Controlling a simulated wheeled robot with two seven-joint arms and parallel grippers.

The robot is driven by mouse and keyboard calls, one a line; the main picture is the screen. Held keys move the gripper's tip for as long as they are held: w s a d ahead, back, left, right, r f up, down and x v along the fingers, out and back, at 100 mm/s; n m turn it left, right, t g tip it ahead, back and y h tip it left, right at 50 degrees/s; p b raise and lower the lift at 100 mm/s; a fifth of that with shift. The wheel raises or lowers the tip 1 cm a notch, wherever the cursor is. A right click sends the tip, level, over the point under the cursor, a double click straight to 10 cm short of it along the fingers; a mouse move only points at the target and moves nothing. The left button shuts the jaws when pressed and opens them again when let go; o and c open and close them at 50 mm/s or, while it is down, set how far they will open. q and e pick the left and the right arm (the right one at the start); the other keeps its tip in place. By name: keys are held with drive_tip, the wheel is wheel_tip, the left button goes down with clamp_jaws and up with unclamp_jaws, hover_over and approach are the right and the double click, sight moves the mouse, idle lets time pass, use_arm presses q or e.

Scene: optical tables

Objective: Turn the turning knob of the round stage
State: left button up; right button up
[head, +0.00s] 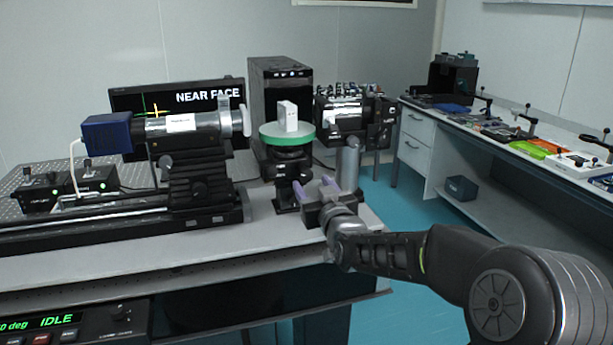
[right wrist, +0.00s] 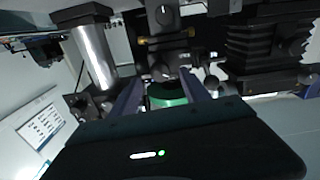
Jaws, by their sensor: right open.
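The round stage (head: 287,139) has a green top plate on a black mount at the middle of the bench. A small white block (head: 287,117) stands on the plate. My right gripper (head: 314,187) is open just in front of the stage, at the right, with its purple fingers pointing toward the mount. In the right wrist view, the green part of the stage (right wrist: 167,96) shows between the two fingers of the gripper (right wrist: 164,92). I cannot clearly make out the turning knob in either view. My left gripper is not in view.
A long black optical rail with a silver tube (head: 185,126) and blue camera (head: 106,134) stands to the left. A grey post (head: 348,163) rises close to my right gripper. A black screen (head: 150,105) stands behind. A side bench with tools is at the right.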

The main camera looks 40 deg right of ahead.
sight(307, 177)
drive_tip(key=p+x, duration=0.1)
drive_tip(key=x, duration=0.4)
drive_tip(key=shift+w+d, duration=0.15)
drive_tip(key=shift+w, duration=0.1)
clamp_jaws()
idle(0.4)
